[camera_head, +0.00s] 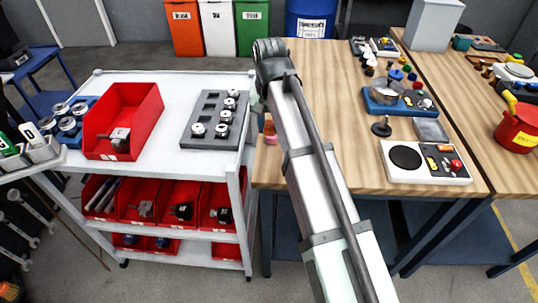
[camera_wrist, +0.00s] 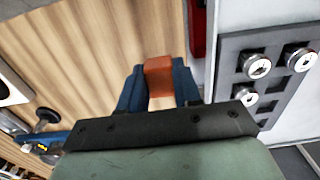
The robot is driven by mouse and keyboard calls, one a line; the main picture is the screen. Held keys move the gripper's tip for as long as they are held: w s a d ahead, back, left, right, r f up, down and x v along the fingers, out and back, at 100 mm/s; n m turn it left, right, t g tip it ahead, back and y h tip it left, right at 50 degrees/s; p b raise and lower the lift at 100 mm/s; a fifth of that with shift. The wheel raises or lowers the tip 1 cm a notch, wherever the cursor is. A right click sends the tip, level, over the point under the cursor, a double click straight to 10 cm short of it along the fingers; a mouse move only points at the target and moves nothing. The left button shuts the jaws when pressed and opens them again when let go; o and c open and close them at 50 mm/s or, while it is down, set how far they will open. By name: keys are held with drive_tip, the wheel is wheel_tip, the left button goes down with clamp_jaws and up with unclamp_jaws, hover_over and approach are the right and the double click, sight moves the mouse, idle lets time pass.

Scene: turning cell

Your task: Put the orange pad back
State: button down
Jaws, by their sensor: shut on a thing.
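The orange pad (camera_wrist: 158,82) is a small block between the two blue fingers of my gripper (camera_wrist: 158,72) in the wrist view. My gripper is shut on it, with a finger on each side. The wooden table lies beneath, and I cannot tell whether the pad touches it. In the head view a small orange patch (camera_head: 270,128) shows just left of my arm, at the table's left edge near the cart. My arm hides most of the gripper there.
Left is a white cart (camera_head: 176,88) with a red bin (camera_head: 124,112) and a grey rack (camera_head: 199,141) of metal parts. On the wooden table (camera_head: 330,75), right of my arm, are a white panel (camera_head: 398,177), a blue-based device (camera_head: 380,107) and small coloured parts.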

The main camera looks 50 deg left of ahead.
sight(269, 158)
drive_tip(key=shift+s+f, duration=0.1)
drive_tip(key=shift+f, duration=4.8)
drive_tip(key=shift+f, duration=0.1)
drive_tip(key=c, duration=0.8)
unclamp_jaws()
wheel_tip(269, 158, up, 12)
drive_tip(key=shift+r, duration=0.1)
